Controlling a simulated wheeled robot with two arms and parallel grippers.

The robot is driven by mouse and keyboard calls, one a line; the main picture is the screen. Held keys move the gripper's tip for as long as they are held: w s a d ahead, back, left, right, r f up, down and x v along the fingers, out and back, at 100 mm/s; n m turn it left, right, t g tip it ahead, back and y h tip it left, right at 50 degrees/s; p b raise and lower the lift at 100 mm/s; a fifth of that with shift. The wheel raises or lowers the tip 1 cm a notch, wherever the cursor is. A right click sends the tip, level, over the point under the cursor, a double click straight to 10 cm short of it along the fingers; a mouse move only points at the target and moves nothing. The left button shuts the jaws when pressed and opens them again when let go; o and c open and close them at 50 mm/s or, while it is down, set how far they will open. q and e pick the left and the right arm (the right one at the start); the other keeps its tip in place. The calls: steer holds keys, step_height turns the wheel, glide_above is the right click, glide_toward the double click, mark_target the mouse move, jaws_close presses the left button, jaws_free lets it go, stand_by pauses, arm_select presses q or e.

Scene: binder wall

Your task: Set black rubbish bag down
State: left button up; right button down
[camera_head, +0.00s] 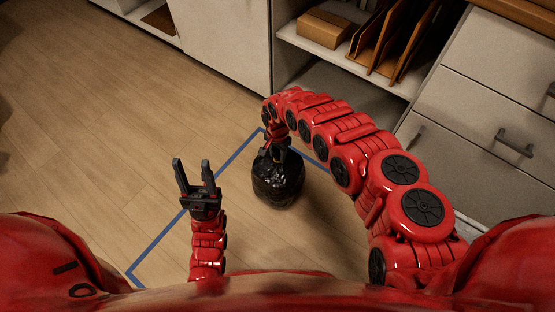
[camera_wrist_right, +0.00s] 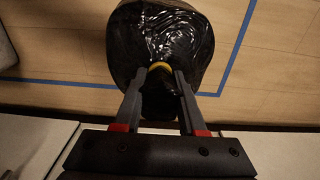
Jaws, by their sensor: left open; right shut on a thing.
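The black rubbish bag (camera_head: 279,180) is a shiny, full bag near the middle of the head view, upright inside the blue floor outline. My right gripper (camera_head: 274,150) is at its top, shut on the neck. In the right wrist view the bag (camera_wrist_right: 165,45) bulges beyond the fingers, with a yellow band at its neck, and the right gripper's fingers (camera_wrist_right: 158,85) close on either side of the neck. I cannot tell whether the bag touches the floor. My left gripper (camera_head: 191,176) is open and empty, pointing up, to the left of the bag.
Blue tape (camera_head: 178,220) marks an outline on the wooden floor (camera_head: 90,130). Behind stand white cabinets (camera_head: 228,40), an open shelf with a cardboard box (camera_head: 325,28) and brown binders (camera_head: 385,40). Drawers (camera_head: 490,110) stand at the right. The floor at left is clear.

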mark_target(278, 170)
step_height(278, 170, down, 3)
steer(key=shift+f+b, duration=0.2)
steer(key=shift+b, duration=0.55)
steer(key=shift+r, duration=0.15)
steer(key=shift+c, duration=2.4)
jaws_free()
